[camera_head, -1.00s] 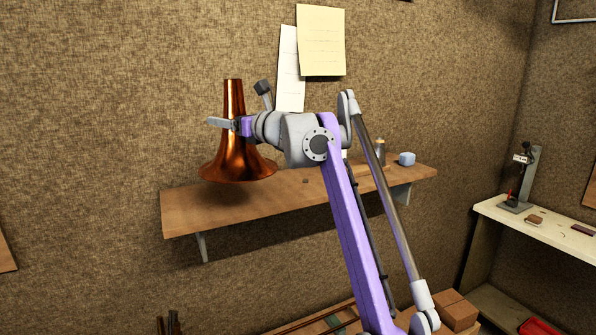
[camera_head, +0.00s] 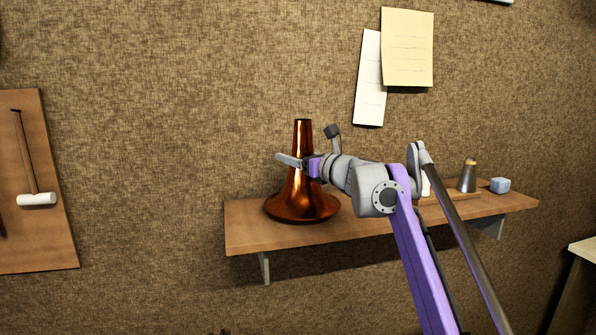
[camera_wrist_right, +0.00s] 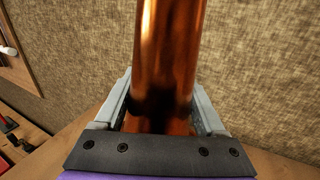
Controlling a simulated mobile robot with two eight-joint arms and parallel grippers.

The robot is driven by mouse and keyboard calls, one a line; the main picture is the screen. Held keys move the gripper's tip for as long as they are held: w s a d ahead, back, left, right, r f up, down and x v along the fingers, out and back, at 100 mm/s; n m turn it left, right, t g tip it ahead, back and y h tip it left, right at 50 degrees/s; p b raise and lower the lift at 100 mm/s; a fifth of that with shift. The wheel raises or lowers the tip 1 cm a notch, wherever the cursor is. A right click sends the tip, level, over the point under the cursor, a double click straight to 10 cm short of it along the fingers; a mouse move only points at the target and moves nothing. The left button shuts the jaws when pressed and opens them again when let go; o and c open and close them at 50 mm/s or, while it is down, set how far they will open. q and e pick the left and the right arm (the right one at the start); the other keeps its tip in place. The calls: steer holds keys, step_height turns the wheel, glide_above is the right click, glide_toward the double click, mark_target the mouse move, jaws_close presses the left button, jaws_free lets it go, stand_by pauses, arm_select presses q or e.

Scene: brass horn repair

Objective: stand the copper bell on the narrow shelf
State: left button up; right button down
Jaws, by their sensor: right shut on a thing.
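The copper bell (camera_head: 302,205) is upright, flared end down, at the left part of the narrow wooden shelf (camera_head: 365,226) in the head view. Its rim looks at or very close to the shelf top; I cannot tell whether it touches. My right gripper (camera_head: 297,163) is shut on the bell's neck from the right side. In the right wrist view the copper neck (camera_wrist_right: 167,60) stands between the two fingers of the gripper (camera_wrist_right: 165,105), and the flare below is mostly hidden. My left gripper is not in view.
Papers (camera_head: 407,48) hang on the wall above. A board with a white-headed mallet (camera_head: 36,199) hangs at left. The shelf's front left is clear.

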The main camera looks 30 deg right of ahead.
steer(key=shift+f, duration=0.95)
steer(key=shift+s+f, duration=0.1)
steer(key=shift+f, duration=0.05)
steer(key=shift+s, duration=0.2)
steer(key=shift+w, duration=0.15)
steer(key=shift+c, duration=1.9)
jaws_free()
steer(key=shift+w, duration=0.15)
steer(key=o, duration=0.4)
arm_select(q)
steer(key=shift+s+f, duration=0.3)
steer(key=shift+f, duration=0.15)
